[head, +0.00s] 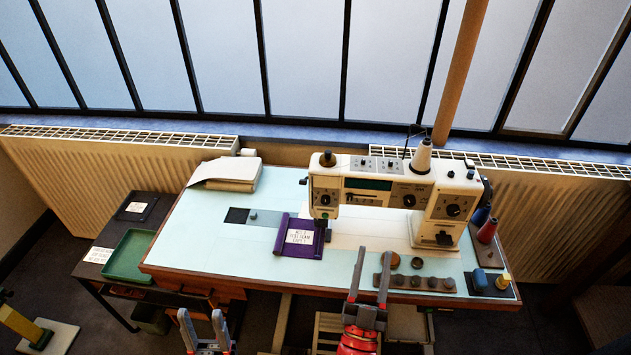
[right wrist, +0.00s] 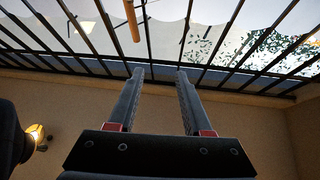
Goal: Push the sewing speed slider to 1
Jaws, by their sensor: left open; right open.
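A cream sewing machine (head: 455,185) stands on the right half of the pale blue table. Its front has dials, a dark display and a row of small controls (head: 362,199) under the display. These are too small to tell which is the speed slider or where it is set. My right gripper (head: 375,254) is open and empty in front of the machine, over the table's front edge, fingers pointing up. In the right wrist view its fingers (right wrist: 158,75) are apart with nothing between. My left gripper (head: 201,315) is open and empty, low in front of the table.
A purple cloth with a white label (head: 300,237) lies left of the needle. A strip with several round knobs (head: 413,282) lies near the front edge beside my right gripper. Thread spools (head: 487,230) stand at the right. A green tray (head: 130,256) is on the left side table.

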